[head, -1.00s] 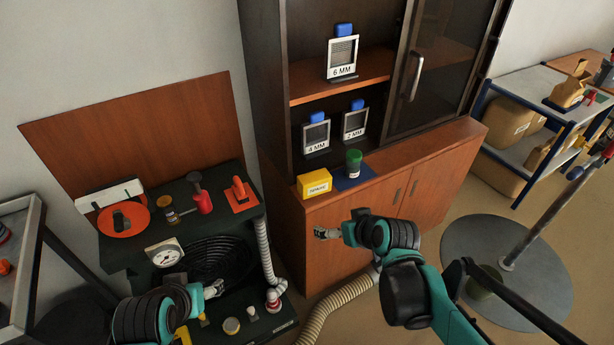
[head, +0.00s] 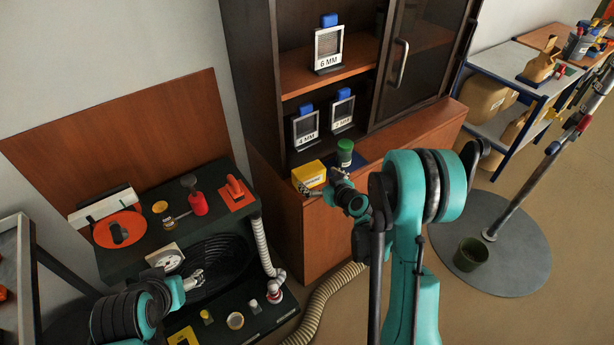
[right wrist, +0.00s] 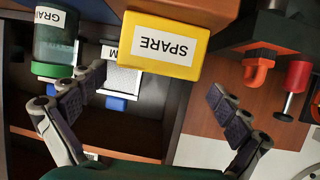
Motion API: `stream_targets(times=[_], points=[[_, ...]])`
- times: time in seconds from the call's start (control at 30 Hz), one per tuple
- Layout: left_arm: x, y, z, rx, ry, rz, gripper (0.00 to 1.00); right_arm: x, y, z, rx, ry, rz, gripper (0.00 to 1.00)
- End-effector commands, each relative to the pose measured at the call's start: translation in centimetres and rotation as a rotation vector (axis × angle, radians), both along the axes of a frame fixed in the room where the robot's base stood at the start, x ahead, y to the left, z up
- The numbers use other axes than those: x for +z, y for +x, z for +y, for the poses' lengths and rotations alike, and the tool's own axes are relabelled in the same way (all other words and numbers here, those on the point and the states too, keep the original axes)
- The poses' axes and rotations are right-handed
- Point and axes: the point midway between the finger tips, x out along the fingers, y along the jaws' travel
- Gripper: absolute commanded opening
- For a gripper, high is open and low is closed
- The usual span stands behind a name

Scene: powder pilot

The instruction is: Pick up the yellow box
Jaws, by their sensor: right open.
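The yellow box (head: 308,174) stands on the front left corner of the brown cabinet ledge. In the right wrist view the yellow box (right wrist: 163,48) carries a white label reading SPARE and appears upside down. My right gripper (head: 323,191) is at the box's front right in the head view. In the right wrist view its fingers (right wrist: 158,100) are spread wide, with the box ahead between and beyond them; no contact is clear. My left gripper (head: 194,280) is over the dark bench at the lower left; its jaw state is too small to tell.
A green-lidded jar (head: 344,153) stands on a blue mat right of the box. Framed sieves labelled 4 MM (head: 305,127), 2 MM (head: 342,110) and 6 MM (head: 328,45) stand on the shelves behind. A hose (head: 325,305) runs below along the floor.

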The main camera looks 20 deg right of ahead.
Motion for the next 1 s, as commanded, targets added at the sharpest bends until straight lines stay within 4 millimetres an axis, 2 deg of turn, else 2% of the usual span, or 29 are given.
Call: stream_targets(times=[0.4,0.67,0.77,0.83,1.0], points=[[-2.2,0.0,0.0,0.0,0.0,0.0,0.66,-1.7,5.3,1.3,0.001,-0.001,0.001,1.0],[-2.1,0.0,0.0,0.0,0.0,0.0,0.66,-1.7,5.6,1.3,0.001,0.0,0.002,1.0],[-2.1,0.0,0.0,0.0,0.0,0.0,0.66,-1.7,5.6,1.3,0.001,0.0,0.002,0.79],[-2.1,0.0,0.0,0.0,0.0,0.0,0.66,-1.7,5.6,1.3,0.001,0.0,0.002,0.6],[-2.1,0.0,0.0,0.0,0.0,0.0,0.66,-1.7,5.6,1.3,0.001,0.0,0.002,0.59]])
